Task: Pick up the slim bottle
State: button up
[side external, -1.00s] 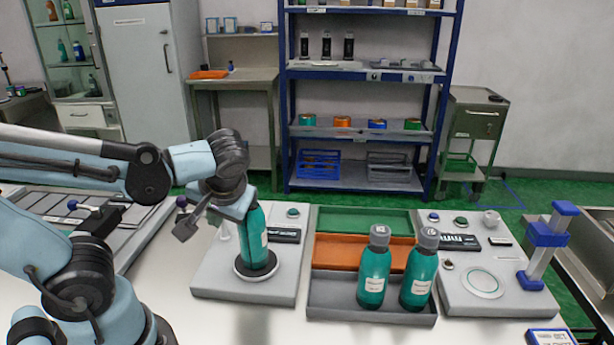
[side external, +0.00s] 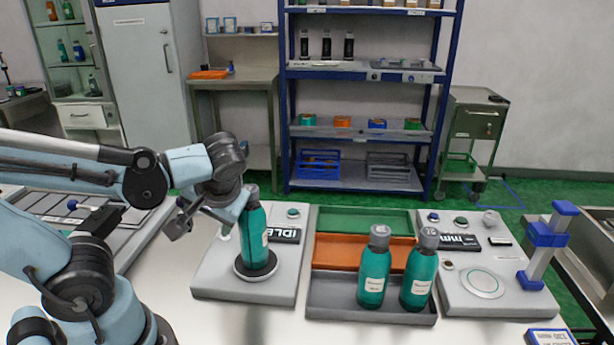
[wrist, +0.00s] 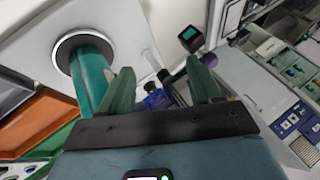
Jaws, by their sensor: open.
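Two wider-looking teal bottles, one on the left (side external: 374,270) and one on the right (side external: 419,272), stand in the grey tray (side external: 330,303).
An orange tray (side external: 335,258) and a green tray (side external: 365,220) lie behind the grey one. A right station (side external: 470,300) carries a blue-and-grey post (side external: 545,245). The left station has a display (side external: 285,236) reading IDLE. White table is bare in front.

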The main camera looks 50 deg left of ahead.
jog(key=d+r+m+t+y, duration=0.1)
jog(key=d+r+m+t, duration=0.35)
jog(key=m, duration=1.25)
jog(key=d+r+m+t+y, duration=0.1)
jog(key=d+r+m+t, duration=0.4)
jog(key=m, duration=1.2)
jog(key=shift+g, duration=0.65)
jog(key=shift+d+f+x, duration=0.1)
jog(key=shift+f+x, duration=0.05)
jog(key=shift+x, duration=2.8)
jog(key=shift+d+f+x, duration=0.1)
jog(key=shift+x, duration=2.8)
grip_shut()
